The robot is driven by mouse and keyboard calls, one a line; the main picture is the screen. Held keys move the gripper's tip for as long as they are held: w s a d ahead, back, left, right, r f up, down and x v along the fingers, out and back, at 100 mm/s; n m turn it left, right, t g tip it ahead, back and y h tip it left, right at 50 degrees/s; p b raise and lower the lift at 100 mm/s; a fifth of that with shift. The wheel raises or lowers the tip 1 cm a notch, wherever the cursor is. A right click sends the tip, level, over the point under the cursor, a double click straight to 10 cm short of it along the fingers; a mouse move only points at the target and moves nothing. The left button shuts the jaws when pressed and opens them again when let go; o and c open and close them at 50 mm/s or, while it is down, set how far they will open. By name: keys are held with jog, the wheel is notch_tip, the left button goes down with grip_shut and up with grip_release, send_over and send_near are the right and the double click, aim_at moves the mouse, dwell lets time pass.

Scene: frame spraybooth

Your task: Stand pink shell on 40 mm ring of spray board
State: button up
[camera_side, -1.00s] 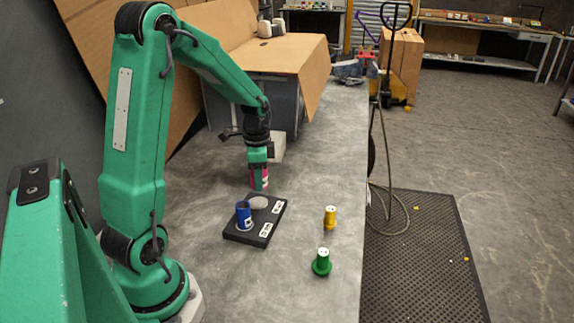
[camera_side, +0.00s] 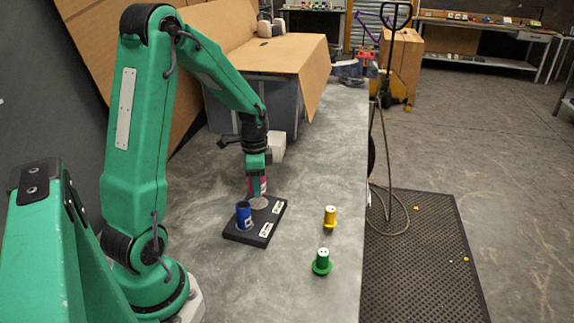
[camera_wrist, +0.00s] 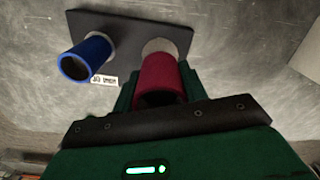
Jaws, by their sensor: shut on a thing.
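My gripper (camera_side: 256,180) is shut on the pink shell (camera_side: 263,185) at the far edge of the spray board (camera_side: 250,226). The shell also shows between my fingers in the wrist view (camera_wrist: 160,82), with its open end facing the camera. A pale round patch (camera_side: 259,203) on the board lies just in front of the held shell; in the wrist view it (camera_wrist: 158,46) is partly hidden by the shell. I cannot tell whether the shell touches the board. A blue shell (camera_side: 243,216) stands on the board's other round spot.
A yellow part (camera_side: 330,217) and a green flanged part (camera_side: 321,262) stand on the grey bench (camera_side: 318,160) right of the board. Cardboard-topped grey bins (camera_side: 280,55) are behind. The bench between the board and yellow part is clear.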

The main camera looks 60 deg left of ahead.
jog(key=shift+f, duration=1.05)
jog(key=shift+f, duration=0.9)
dwell(1.0)
jog(key=o, duration=1.1)
jog(key=shift+r, duration=3.9)
